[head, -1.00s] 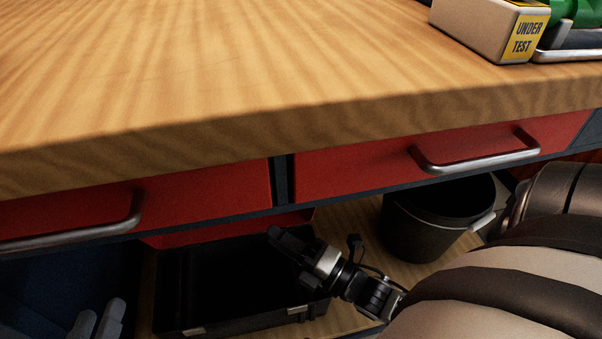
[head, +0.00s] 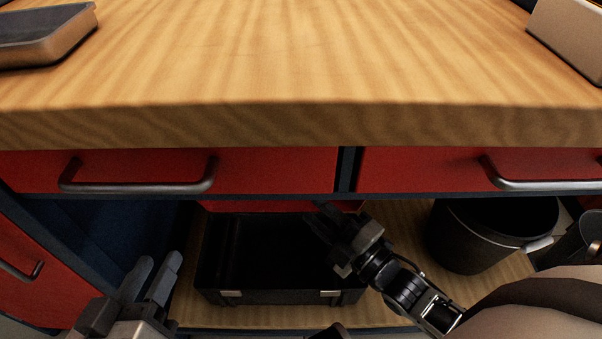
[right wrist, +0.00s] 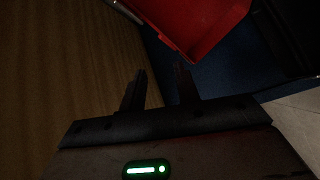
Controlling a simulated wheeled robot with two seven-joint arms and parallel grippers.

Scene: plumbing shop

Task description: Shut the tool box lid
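The tool box (head: 265,297) is black, with two pale latches on its front edge. It stands on the low wooden shelf under the workbench, and its dark inside shows. A red panel (head: 265,206) rises behind it, probably its raised lid; its top is hidden by the drawers. My right gripper (head: 325,217) is over the box's right side, seen from behind. In the right wrist view its two fingers (right wrist: 160,78) are apart and empty, with a red, tray-like shape (right wrist: 195,25) beyond them. My left gripper (head: 158,262) is left of the box, fingers slightly apart and empty.
The workbench top (head: 300,60) overhangs the shelf. Red drawers with bar handles (head: 140,188) hang just above the box. A black bucket (head: 480,235) stands on the shelf to the right. A red cabinet (head: 40,270) is at left.

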